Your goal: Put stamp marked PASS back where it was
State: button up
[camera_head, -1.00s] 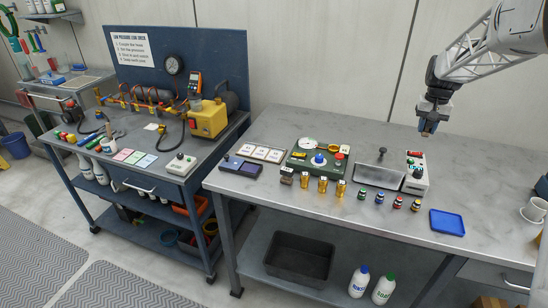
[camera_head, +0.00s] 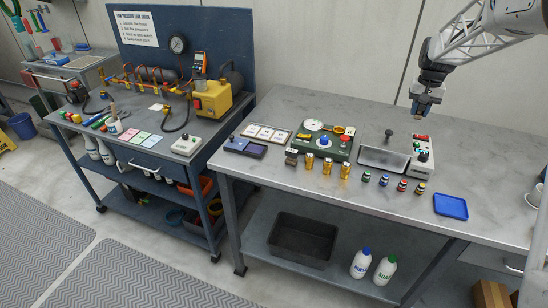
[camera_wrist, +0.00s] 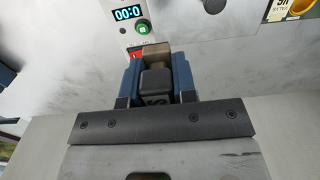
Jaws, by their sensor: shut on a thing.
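My gripper (camera_head: 425,104) hangs above the back of the grey bench, behind the small white device. In the wrist view its blue fingers (camera_wrist: 156,88) are shut on a dark grey block-shaped stamp (camera_wrist: 156,80), which has a tan part beyond it. In the head view the held stamp is mostly hidden between the fingers. A dark block (camera_head: 291,157) stands at the left end of a row of brass pieces (camera_head: 327,165).
The white device (camera_head: 421,160) with a display stands below my gripper, beside a metal tray (camera_head: 380,160). A green gauge panel (camera_head: 317,151), small bottles (camera_head: 384,180) and a blue tray (camera_head: 451,207) are also on the bench. The back right is clear.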

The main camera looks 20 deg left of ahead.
jog(key=s+a+f, duration=0.3)
jog(key=a, duration=0.9)
jog(key=s+a+f, duration=0.2)
jog(key=a, duration=1)
send_over(274, 159)
notch_tip(274, 159, down, 5)
jog(key=shift+a+f, duration=0.15)
jog(key=shift+f, duration=1.35)
jog(key=shift+f, duration=0.1)
jog(key=shift+f, duration=2.55)
